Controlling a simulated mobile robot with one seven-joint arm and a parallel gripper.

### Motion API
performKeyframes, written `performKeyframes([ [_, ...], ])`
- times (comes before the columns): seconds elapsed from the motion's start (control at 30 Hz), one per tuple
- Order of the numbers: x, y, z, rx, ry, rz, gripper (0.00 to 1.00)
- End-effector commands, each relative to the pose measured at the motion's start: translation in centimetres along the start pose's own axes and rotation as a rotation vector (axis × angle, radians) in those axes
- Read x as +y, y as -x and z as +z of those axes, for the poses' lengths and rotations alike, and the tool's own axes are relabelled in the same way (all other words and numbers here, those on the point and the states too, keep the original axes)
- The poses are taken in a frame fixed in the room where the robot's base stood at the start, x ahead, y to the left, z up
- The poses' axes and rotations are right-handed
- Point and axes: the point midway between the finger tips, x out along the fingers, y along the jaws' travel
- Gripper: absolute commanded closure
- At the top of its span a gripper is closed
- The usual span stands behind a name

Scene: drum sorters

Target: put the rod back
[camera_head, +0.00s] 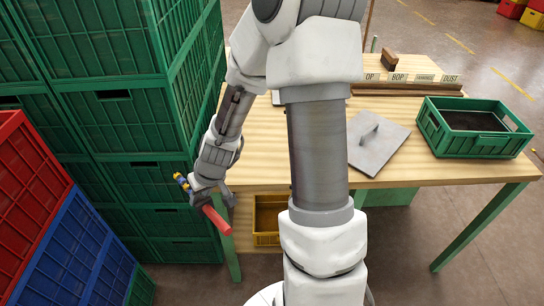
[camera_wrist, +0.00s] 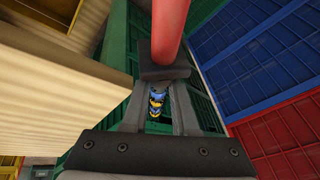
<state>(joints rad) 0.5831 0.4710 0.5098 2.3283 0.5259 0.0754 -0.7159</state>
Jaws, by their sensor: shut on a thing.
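The rod (camera_head: 216,219) has a red end and a yellow and blue banded end. My gripper (camera_head: 209,198) is shut on it, beside the left front of the wooden table. In the head view the rod is tilted, with its banded end up to the left and its red end down to the right. In the wrist view the red part of the rod (camera_wrist: 167,35) runs up from my gripper (camera_wrist: 164,74), and the banded part shows between the fingers. The gripped stretch is hidden. I cannot tell which thing in view is the rod's place.
Green crates (camera_head: 110,120) are stacked close on the left, with red (camera_head: 28,190) and blue crates (camera_head: 80,250) in front. The wooden table (camera_head: 385,172) bears a grey plate with a handle (camera_head: 378,145), a green bin (camera_head: 474,146) and a brush (camera_head: 389,62). A yellow bin (camera_head: 266,239) is low under the table.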

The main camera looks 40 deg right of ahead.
Motion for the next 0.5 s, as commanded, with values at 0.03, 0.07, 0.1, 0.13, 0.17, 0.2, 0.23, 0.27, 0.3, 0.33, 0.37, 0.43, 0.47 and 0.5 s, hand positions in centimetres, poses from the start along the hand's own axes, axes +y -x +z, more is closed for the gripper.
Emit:
performKeyframes([
  [0.03,0.4,-0.5,0.2,0.014,-0.001,0.000,1.00],
  [0.07,0.5,-0.5,0.2,0.022,0.000,0.000,1.00],
  [0.1,0.5,-0.5,0.2,0.030,0.002,-0.001,1.00],
  [0.13,0.3,-0.1,0.1,0.026,0.005,-0.001,1.00],
  [0.17,0.2,-0.1,0.1,0.025,0.006,-0.001,1.00],
  [0.2,0.2,-0.1,0.1,0.024,0.005,-0.001,1.00],
  [0.23,0.2,-0.1,0.1,0.024,0.005,-0.001,1.00],
  [0.27,0.2,-0.1,0.1,0.024,0.004,-0.001,1.00],
  [0.3,0.2,-0.1,0.1,0.024,0.005,-0.002,1.00],
  [0.33,0.2,-0.1,0.1,0.023,0.005,-0.002,1.00],
  [0.37,0.2,-0.1,0.1,0.024,0.006,-0.002,1.00],
  [0.43,0.2,-0.1,0.1,0.024,0.003,-0.002,1.00],
  [0.47,0.2,-0.1,0.0,0.024,0.004,-0.002,1.00],
  [0.5,1.1,0.5,-0.2,0.032,-0.018,0.012,1.00],
])
